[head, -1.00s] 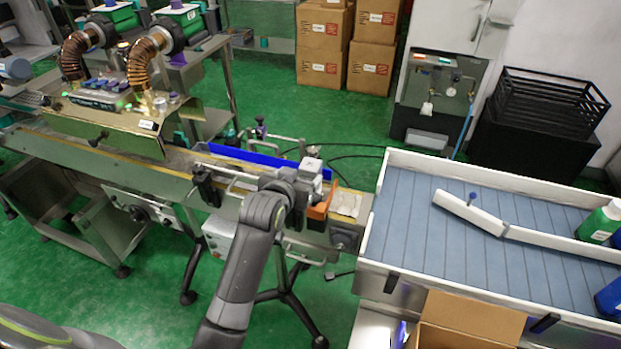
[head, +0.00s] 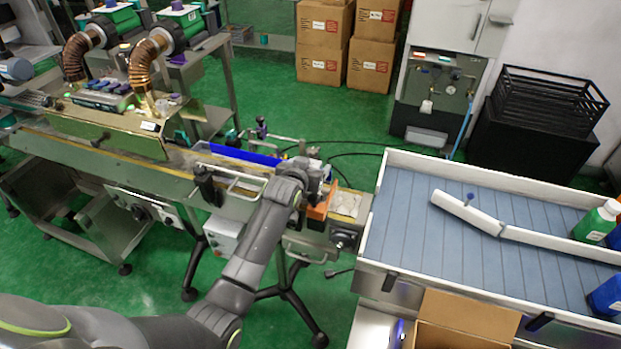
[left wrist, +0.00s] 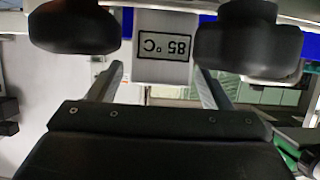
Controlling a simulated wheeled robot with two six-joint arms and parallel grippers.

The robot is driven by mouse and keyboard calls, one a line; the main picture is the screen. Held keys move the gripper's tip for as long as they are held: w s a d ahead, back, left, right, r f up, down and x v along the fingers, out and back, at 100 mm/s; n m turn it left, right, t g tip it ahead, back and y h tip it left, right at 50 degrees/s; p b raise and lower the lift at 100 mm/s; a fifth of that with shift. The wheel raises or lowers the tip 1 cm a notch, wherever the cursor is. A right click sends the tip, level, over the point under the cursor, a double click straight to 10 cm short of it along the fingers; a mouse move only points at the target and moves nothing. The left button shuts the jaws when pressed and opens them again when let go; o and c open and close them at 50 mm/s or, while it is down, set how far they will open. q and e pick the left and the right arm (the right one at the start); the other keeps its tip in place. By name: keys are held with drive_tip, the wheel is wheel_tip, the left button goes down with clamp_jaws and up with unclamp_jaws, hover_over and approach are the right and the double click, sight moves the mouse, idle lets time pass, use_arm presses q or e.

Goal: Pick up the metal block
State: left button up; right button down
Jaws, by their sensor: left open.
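The metal block (left wrist: 163,75) is a light grey block with a label reading 85 °C, upside down in the left wrist view. It stands between the two dark fingertips of my left gripper (left wrist: 162,32), with a visible gap on each side. In the head view my left gripper (head: 312,174) is at the right end of the conveyor line and largely hides the block. The gripper is open, around the block but not closed on it. My right gripper is not in view.
An orange part (head: 321,207) sits on the conveyor end just below the gripper. A blue guard strip (head: 245,155) runs behind. A white-walled blue table (head: 430,238) with bottles (head: 597,222) and an open carton (head: 465,315) are at the right.

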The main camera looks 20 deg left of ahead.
use_arm(q)
drive_tip(key=shift+w+f, duration=0.2)
drive_tip(key=shift+w, duration=0.2)
clamp_jaws()
idle(0.4)
